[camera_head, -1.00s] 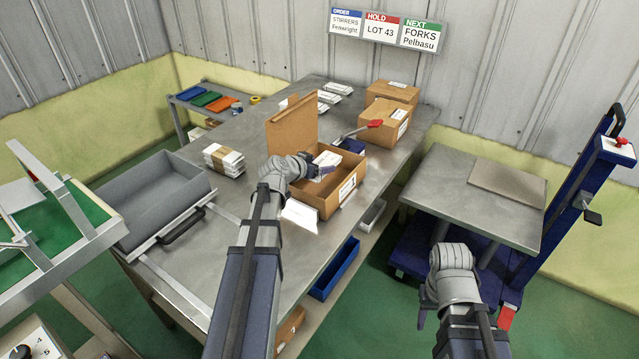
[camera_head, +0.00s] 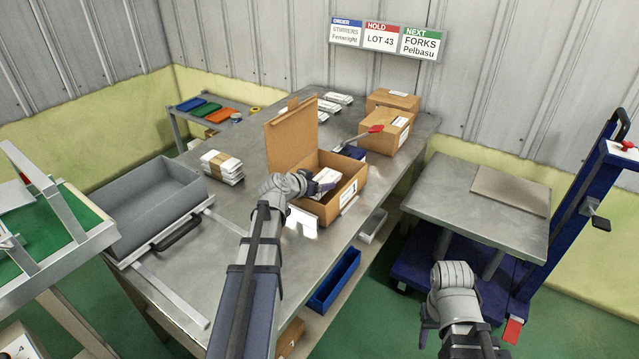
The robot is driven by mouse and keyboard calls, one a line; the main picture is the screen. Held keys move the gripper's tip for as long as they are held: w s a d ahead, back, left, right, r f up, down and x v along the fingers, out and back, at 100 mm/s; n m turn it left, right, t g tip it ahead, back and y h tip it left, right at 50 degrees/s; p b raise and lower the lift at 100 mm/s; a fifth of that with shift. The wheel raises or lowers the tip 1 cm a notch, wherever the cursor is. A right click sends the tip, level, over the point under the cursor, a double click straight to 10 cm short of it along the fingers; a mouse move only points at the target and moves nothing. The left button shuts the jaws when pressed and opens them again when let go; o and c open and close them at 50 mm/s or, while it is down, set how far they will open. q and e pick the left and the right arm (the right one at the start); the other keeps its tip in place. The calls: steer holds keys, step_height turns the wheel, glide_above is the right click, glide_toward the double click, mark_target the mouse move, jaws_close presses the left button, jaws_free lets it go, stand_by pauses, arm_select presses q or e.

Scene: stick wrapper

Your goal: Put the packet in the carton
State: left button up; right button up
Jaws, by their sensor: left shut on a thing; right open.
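The open brown carton (camera_head: 321,213) stands on the steel table with its lid flap raised at the back left. My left gripper (camera_head: 328,182) reaches over the carton's near left wall, with its fingertips inside the opening. It is shut on a white packet (camera_head: 327,174), largely hidden by the fingers and wrist. I cannot tell whether the packet touches the carton floor, or whether other packets lie inside. My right gripper (camera_head: 425,325) is open and empty, low at the front right; its fingers are mostly hidden behind its wrist.
A banded packet stack (camera_head: 222,167) lies left of the carton. A grey tray (camera_head: 150,200) is at the table's left. A red-handled tool (camera_head: 374,129) and closed cartons (camera_head: 384,132) stand behind. A blue-framed trolley (camera_head: 478,205) is at right. White packets (camera_head: 325,105) lie at the back.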

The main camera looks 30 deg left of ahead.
arm_select(q)
steer(key=shift+f+b, duration=0.3)
steer(key=shift+f, duration=0.1)
steer(key=o, duration=1.3)
steer(key=shift+r, duration=0.2)
steer(key=shift+r+p, duration=0.3)
steer(key=shift+p, duration=0.2)
steer(key=shift+r+p, duration=0.55)
steer(key=shift+f+p+v, duration=0.2)
steer(key=shift+p+v, duration=1.05)
steer(key=shift+v, duration=1.7)
steer(key=shift+f+p+v, duration=0.2)
steer(key=shift+p+v, duration=1.05)
steer(key=shift+v, duration=1.65)
steer(key=shift+s+a, duration=0.15)
